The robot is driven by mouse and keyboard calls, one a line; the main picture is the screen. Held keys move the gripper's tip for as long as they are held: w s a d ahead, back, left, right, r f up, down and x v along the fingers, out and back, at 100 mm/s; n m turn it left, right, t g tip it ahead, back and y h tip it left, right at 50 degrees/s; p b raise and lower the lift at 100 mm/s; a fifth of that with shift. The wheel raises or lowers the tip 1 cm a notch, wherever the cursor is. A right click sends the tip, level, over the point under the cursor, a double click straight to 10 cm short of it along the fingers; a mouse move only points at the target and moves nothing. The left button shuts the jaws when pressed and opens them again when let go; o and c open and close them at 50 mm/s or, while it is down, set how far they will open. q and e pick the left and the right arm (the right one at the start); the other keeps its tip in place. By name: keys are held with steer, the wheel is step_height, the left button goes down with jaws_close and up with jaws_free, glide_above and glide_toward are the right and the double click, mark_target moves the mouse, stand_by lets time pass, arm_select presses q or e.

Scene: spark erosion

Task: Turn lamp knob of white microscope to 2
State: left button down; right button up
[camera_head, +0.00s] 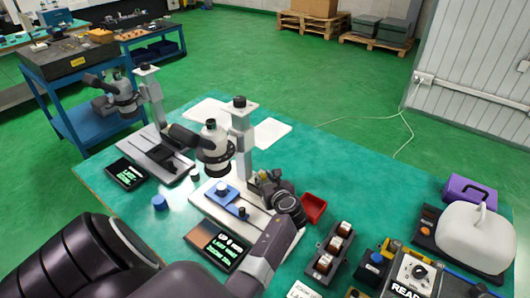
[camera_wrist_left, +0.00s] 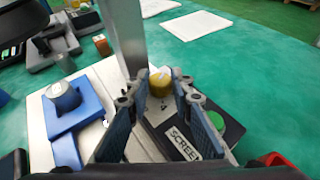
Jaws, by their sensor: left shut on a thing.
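The white microscope (camera_head: 243,130) stands on the green table, with a pale upright column and a flat white base. Its lamp knob (camera_wrist_left: 160,83) is a small yellow knob beside the column, with small marks next to it in the wrist view; the setting cannot be read. My left gripper (camera_head: 266,182) reaches it from the front right. In the wrist view the two fingertips of the left gripper (camera_wrist_left: 160,78) flank the knob, shut on it. In the head view the gripper mostly hides the knob. My right gripper is not in view.
A black box with a green button (camera_wrist_left: 215,120) and a "SCREEN" label sits close to the fingers. A blue stage piece (camera_wrist_left: 75,117) lies left. A red bin (camera_head: 313,208) stands right of the gripper. A second microscope (camera_head: 160,150) stands left; a dark display (camera_head: 216,247) lies in front.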

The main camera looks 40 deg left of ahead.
arm_select(q)
steer(key=m+t+p, duration=0.1)
steer(key=m+t+h+p, duration=0.1)
steer(key=p, duration=0.1)
steer(key=m+t+h+p, duration=0.1)
steer(key=p, duration=0.1)
steer(key=shift+s+a+r, duration=0.25)
steer(key=shift+a+r, duration=0.05)
steer(key=shift+a, duration=0.05)
steer(key=shift+f+m+t+h+p, duration=0.15)
steer(key=shift+m+t+h+p, duration=0.55)
steer(key=shift+m+h+p, duration=0.15)
steer(key=shift+m, duration=0.35)
steer(key=shift+h, duration=0.25)
steer(key=shift+t, duration=0.3)
steer(key=c, duration=2)
jaws_free()
steer(key=shift+c, duration=0.2)
steer(key=o, duration=0.4)
steer(key=shift+w+f, duration=0.1)
steer(key=shift+f, duration=0.05)
steer(key=shift+c, duration=0.2)
